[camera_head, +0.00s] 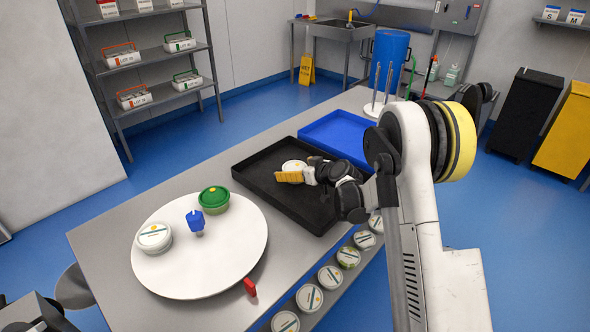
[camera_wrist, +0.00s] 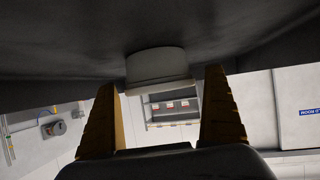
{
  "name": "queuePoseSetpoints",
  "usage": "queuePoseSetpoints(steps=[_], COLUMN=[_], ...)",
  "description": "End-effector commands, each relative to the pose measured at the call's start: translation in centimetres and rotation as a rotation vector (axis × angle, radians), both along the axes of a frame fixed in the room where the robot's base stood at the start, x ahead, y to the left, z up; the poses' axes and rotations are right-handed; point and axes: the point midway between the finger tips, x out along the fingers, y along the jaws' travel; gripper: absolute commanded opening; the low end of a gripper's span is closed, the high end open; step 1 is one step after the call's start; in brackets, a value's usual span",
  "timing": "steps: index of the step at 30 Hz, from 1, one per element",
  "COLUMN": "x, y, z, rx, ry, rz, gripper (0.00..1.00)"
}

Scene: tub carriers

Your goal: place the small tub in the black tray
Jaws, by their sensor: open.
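The small white tub (camera_head: 293,166), with a yellow mark on its lid, sits in the black tray (camera_head: 252,184), towards its far side. My gripper (camera_head: 281,176) is low over the tray beside the tub, and its yellow finger partly hides the tub. The wrist view appears upside down: the tub (camera_wrist: 157,66) rests against the dark tray floor (camera_wrist: 60,45) at the top. There my gripper (camera_wrist: 160,88) is open, one finger on each side, with a gap visible on both sides of the tub.
A blue tray (camera_head: 335,138) adjoins the black tray. Several tubs (camera_head: 331,277) line the table's near side. A red piece (camera_head: 250,287) lies by the turntable.

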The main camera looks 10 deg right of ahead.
Motion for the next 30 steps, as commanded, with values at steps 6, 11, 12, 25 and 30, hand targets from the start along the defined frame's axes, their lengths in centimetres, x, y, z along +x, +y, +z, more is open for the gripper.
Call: queuePoseSetpoints(steps=[6,11,12,25,30], x=[-1.5,-4.5,-5.3,-10.2,-13.7], y=[-0.8,-2.2,-2.6,-4.2,-2.5], z=[1.4,3.1,3.5,6.6,10.9], rx=[0.000,0.001,0.000,0.001,-0.004], ry=[0.001,0.000,0.001,0.018,0.113], rz=[-0.002,-0.003,-0.003,-0.003,-0.024], gripper=[1.00,1.00,1.00,1.00,1.00])
